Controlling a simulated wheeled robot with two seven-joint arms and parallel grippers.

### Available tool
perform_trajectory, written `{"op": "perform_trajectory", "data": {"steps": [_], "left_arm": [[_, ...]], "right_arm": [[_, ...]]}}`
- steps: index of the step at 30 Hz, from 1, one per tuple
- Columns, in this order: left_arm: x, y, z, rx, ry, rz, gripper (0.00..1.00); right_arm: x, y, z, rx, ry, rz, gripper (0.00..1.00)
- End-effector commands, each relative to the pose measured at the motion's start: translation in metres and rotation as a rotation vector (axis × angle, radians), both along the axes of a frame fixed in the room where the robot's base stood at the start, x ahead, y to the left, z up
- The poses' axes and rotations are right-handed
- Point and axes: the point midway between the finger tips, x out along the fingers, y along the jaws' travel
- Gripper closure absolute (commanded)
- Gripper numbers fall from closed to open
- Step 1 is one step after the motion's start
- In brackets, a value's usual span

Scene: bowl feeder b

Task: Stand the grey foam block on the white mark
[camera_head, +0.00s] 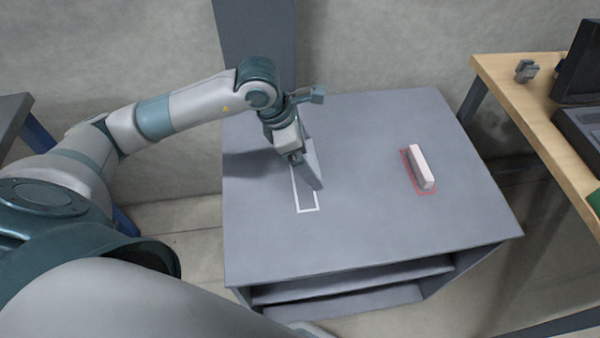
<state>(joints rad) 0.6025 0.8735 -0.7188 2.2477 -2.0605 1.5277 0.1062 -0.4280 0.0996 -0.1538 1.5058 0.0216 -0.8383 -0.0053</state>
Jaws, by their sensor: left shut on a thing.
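The grey foam block (314,172) is a long slab at the white mark, held by my left gripper (298,158), which is shut on it from above. The block is turned a little against the mark's long sides and overlaps its right side. I cannot tell whether its lower edge touches the tabletop. The white mark (307,210) is a thin rectangular outline on the grey table; its front end and left side show, and the gripper and block hide the rest. My right gripper is not in view.
A pale pink block (422,167) stands on a red outlined mark (431,192) to the right on the grey table (370,230). The table's front is clear. A wooden bench (520,115) with dark equipment stands at the far right. A grey column (258,45) rises behind the table.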

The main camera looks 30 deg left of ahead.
Motion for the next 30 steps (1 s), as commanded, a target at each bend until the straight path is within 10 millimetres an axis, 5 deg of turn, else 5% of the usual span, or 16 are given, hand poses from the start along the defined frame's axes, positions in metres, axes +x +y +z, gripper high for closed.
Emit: {"op": "perform_trajectory", "data": {"steps": [6, 19, 30], "left_arm": [[-0.020, 0.010, -0.013, 0.001, 0.001, 0.000, 0.28], [-0.022, 0.010, -0.017, 0.000, 0.000, 0.000, 0.28], [-0.022, 0.010, -0.053, 0.001, 0.001, 0.000, 0.28]], "right_arm": [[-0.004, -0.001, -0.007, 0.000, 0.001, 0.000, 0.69], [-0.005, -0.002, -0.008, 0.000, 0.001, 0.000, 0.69], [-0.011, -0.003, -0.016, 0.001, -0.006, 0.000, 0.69]]}}
